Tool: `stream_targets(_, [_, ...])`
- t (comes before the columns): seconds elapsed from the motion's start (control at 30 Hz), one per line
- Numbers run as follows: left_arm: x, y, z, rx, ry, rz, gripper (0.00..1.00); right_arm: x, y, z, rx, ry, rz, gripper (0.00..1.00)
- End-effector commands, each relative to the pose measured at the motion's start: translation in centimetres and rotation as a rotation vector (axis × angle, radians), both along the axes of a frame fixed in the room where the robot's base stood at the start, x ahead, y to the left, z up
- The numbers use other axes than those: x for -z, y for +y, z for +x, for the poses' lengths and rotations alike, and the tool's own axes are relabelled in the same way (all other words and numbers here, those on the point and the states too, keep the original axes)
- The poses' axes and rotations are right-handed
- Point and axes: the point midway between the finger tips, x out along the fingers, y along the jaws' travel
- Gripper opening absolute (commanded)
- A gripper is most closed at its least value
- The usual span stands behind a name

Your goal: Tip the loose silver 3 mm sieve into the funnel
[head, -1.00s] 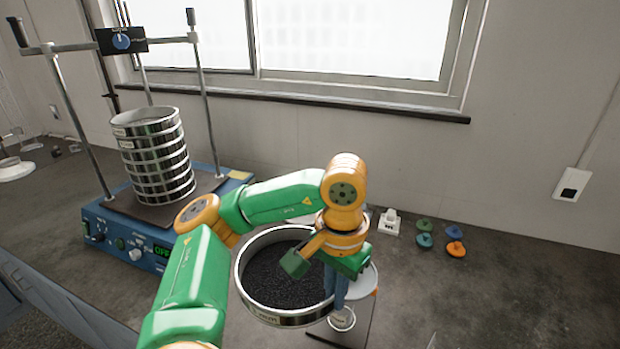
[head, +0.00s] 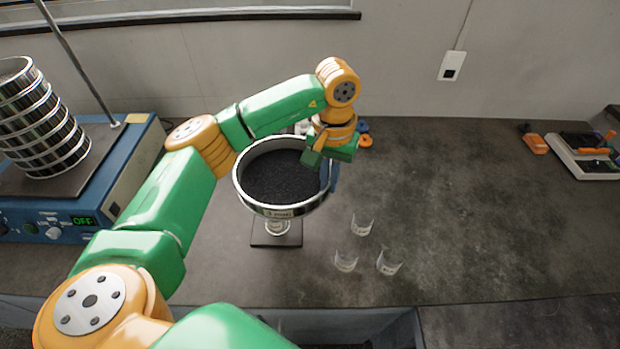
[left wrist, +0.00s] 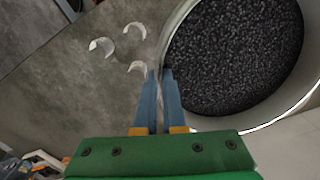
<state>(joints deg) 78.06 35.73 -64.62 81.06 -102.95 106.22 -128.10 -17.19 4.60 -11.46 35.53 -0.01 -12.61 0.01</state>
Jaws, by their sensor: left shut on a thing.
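The loose silver 3 mm sieve (head: 278,213) is a round metal pan with dark granules (head: 285,178) inside. My left gripper (head: 333,178) is shut on its right rim and holds it above the bench, roughly level. The left wrist view shows the blue fingers (left wrist: 160,76) pinching the sieve wall (left wrist: 172,40), with the granules filling much of the pan. The funnel is hidden behind the sieve in the head view. A dark stand base (head: 262,240) with a clear vessel (head: 277,228) on it shows just below the sieve. My right gripper is not in view.
A blue shaker (head: 125,165) with a sieve stack (head: 40,120) is at the left. Orange and blue discs (head: 364,140) lie behind the gripper. A scale (head: 585,160) is far right.

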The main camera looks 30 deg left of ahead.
Motion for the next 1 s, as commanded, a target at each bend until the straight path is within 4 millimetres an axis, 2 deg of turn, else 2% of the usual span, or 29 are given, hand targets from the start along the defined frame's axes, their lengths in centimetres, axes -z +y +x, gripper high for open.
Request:
stream_targets(0.3, [-0.2, -2.3, 3.5, 0.001, 0.001, 0.003, 0.0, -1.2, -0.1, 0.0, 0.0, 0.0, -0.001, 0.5])
stream_targets(0.6, [-0.1, -3.5, 5.6, 0.0, 0.001, 0.001, 0.0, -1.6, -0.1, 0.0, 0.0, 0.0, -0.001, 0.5])
stream_targets(0.77, [-0.3, -3.3, 5.7, 0.001, -0.034, -0.071, 0.0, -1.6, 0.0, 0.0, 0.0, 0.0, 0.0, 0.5])
stream_targets(0.9, [-1.0, -2.9, 5.5, -0.002, -0.094, -0.194, 0.0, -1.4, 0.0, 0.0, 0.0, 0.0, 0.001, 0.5])
stream_targets(1.0, [-1.7, -2.5, 5.4, -0.002, -0.147, -0.304, 0.0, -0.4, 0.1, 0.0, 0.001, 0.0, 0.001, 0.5])
